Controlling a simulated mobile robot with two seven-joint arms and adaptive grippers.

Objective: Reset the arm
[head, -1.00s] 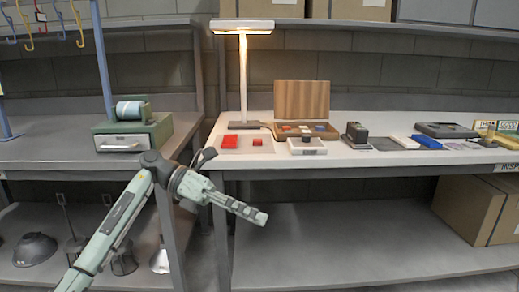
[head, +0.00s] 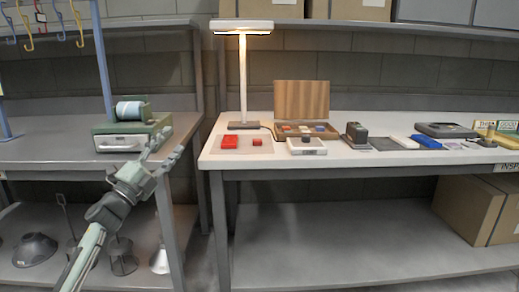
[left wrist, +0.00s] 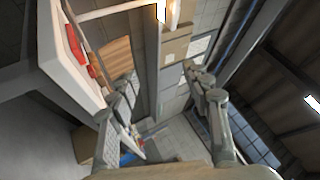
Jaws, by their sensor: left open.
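My left arm comes in from the lower left of the head view. Its gripper (head: 169,146) is raised in front of the right end of the left bench, pointing up and to the right. The gripper is open and nothing shows in it. In the left wrist view its two fingers stand apart, with an empty gap (left wrist: 163,88) between them. My right gripper does not show.
A green box with a roll (head: 130,128) stands on the left bench, close to the gripper in the picture. The right bench (head: 350,158) holds a lit lamp (head: 243,75), red blocks (head: 230,142), an open wooden box (head: 302,100) and small devices. Hooks hang upper left.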

